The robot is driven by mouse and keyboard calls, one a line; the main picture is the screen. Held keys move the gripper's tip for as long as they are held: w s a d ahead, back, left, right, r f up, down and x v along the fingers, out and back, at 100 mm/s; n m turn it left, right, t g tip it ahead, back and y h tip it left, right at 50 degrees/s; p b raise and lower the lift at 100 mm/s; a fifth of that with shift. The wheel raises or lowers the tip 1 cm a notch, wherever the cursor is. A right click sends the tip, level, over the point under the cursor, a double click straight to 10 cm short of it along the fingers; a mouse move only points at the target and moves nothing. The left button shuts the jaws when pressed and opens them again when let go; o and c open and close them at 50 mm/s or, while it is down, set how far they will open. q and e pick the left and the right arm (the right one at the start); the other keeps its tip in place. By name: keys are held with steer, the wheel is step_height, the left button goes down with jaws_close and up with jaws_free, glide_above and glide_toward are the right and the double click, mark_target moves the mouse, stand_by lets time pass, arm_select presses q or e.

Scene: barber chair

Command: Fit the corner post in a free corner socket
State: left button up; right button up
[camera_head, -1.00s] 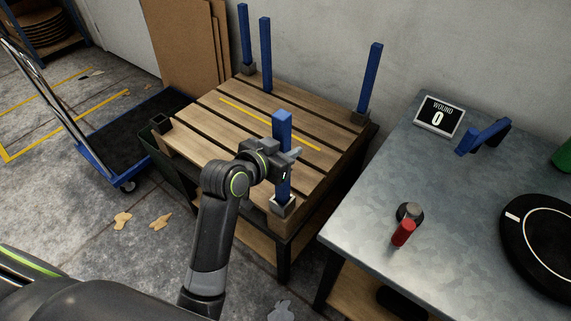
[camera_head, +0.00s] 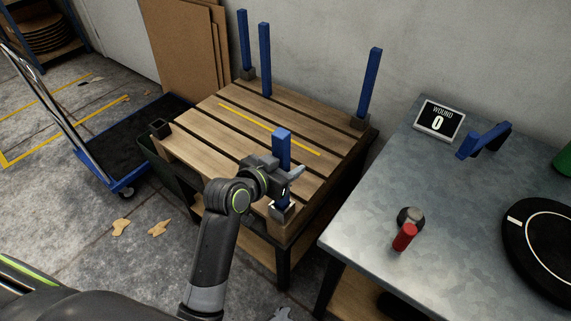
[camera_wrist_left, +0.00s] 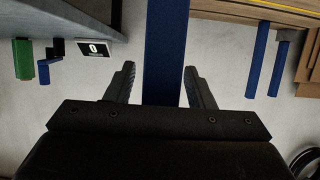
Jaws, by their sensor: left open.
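A blue corner post (camera_head: 282,150) stands upright at the pallet's front right corner, its foot in the grey corner socket (camera_head: 284,213). My left gripper (camera_head: 285,186) is around this post, low down near the socket. In the left wrist view the post (camera_wrist_left: 166,50) passes between the two open fingers (camera_wrist_left: 160,88), with a gap on each side. Other blue posts stand in the back left socket (camera_head: 247,73) and the back right socket (camera_head: 359,122). The front left socket (camera_head: 160,128) is empty.
Another blue post (camera_head: 265,60) stands upright at the pallet's back edge. The slatted pallet top (camera_head: 205,145) is otherwise clear. To the right, a metal table (camera_head: 360,200) holds a counter sign (camera_head: 439,119), a red-handled item (camera_head: 405,236) and a round black device (camera_head: 545,245). A blue trolley (camera_head: 125,150) stands left.

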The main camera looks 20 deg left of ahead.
arm_select(q)
steer(key=shift+r, duration=0.2)
steer(key=p+v, duration=0.1)
steer(key=v, duration=1.1)
